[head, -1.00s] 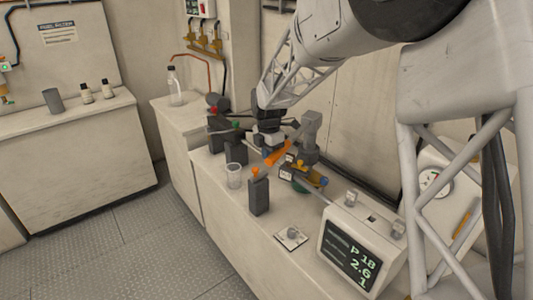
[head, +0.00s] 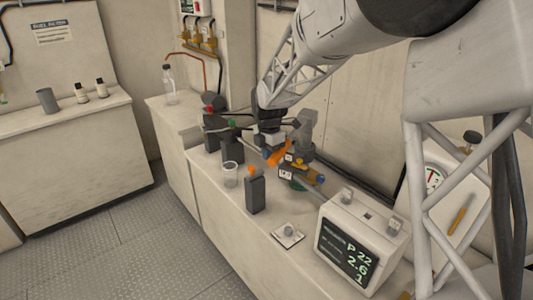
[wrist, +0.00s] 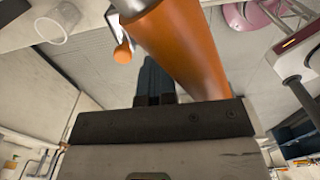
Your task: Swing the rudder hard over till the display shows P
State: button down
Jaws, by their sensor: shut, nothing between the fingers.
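The orange lever (head: 280,153) lies tilted on the rudder mechanism on the bench in the head view. It is a large orange bar (wrist: 185,50) close up in the wrist view. My gripper (head: 267,146) is down just left of the lever. In the wrist view my gripper's dark fingers (wrist: 153,80) are together and empty, beside the bar. I cannot tell whether they touch it. The display (head: 350,253) on the white box at the bench's front right reads P 22, then 2.6, then 1.
A clear cup (head: 230,174) and a dark block with an orange top (head: 255,193) stand left of the mechanism. A small white plate with a knob (head: 288,235) lies in front. Dark blocks with coloured knobs (head: 231,141) stand behind. A round gauge (head: 434,179) is at right.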

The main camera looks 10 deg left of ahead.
aim_at(282, 152)
jog(key=shift+s+d, duration=0.35)
jog(key=shift+d, duration=0.25)
jog(key=shift+s+d, duration=0.15)
jog(key=shift+d, duration=0.1)
jog(key=shift+s+d, duration=0.25)
jog(key=shift+d, duration=0.35)
jog(key=shift+s+d, duration=0.25)
jog(key=shift+d, duration=0.3)
jog(key=shift+d, duration=0.15)
jog(key=shift+s+d, duration=0.1)
jog(key=shift+d, duration=0.05)
dwell(0.4)
jog(key=shift+a, duration=0.2)
jog(key=shift+w+a, duration=0.3)
jog(key=shift+a, duration=0.25)
jog(key=shift+w+a, duration=0.25)
jog(key=shift+a, duration=0.25)
